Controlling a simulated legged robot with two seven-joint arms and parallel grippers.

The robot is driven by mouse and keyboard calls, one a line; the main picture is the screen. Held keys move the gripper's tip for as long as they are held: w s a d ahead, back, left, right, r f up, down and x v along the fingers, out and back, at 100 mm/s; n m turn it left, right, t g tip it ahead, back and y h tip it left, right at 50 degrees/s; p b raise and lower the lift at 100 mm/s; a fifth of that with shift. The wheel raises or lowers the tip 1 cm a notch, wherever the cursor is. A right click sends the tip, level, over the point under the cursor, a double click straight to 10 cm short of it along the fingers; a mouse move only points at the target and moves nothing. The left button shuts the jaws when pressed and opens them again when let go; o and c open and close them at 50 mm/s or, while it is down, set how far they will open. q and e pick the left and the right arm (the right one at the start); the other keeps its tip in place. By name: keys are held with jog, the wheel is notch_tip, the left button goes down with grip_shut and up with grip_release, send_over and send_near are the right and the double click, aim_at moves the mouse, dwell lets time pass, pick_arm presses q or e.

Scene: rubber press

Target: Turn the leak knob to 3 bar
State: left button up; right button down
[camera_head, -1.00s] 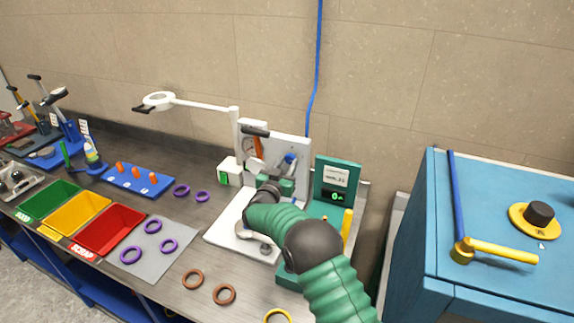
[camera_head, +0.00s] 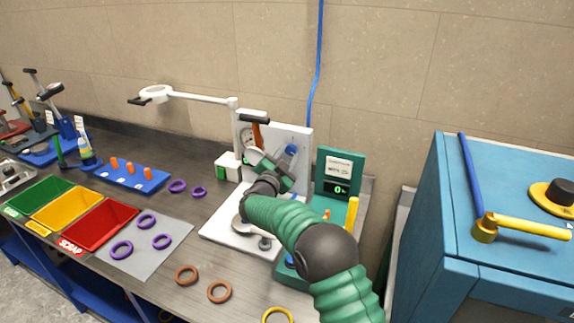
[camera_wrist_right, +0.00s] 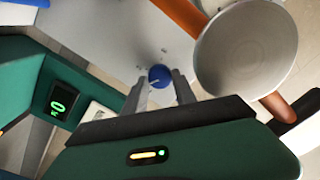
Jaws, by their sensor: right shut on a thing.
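The leak knob appears to be the blue knob (camera_head: 291,150) on the upright white panel (camera_head: 298,135). In the right wrist view the blue knob (camera_wrist_right: 159,76) sits between my fingertips. My right gripper (camera_wrist_right: 161,88) is shut on it, with one finger on each side. In the head view my right gripper (camera_head: 283,163) is tilted up to the panel. A round dial (camera_head: 247,137) shows at the panel's left, too small to read. The green unit's display (camera_head: 341,189) shows 0, as does the display in the wrist view (camera_wrist_right: 58,105). My left gripper is out of view.
An orange handle (camera_head: 257,136) is left of the knob; a pale disc (camera_wrist_right: 247,47) is close to my gripper in the wrist view. A yellow lever (camera_head: 351,214) stands right of my arm. A blue cabinet (camera_head: 510,180) is farther right. Trays and rings lie left.

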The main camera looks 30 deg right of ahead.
jog(key=m+b, duration=0.8)
jog(key=shift+f+m+h, duration=0.15)
jog(key=shift+m+h, duration=0.15)
jog(key=shift+m, duration=0.1)
jog(key=m+b, duration=0.4)
jog(key=m, duration=0.1)
jog(key=shift+m+g+b, duration=0.3)
jog(key=shift+m+b, duration=0.05)
jog(key=shift+m, duration=0.05)
jog(key=m+b, duration=0.3)
jog(key=m, duration=0.2)
jog(key=shift+w+m+b, duration=0.1)
jog(key=shift+m+b, duration=0.2)
jog(key=shift+b, duration=0.1)
jog(key=shift+m+g+b, duration=0.3)
jog(key=shift+m+b, duration=0.6)
jog(key=shift+m, duration=1)
jog(key=shift+r, duration=0.2)
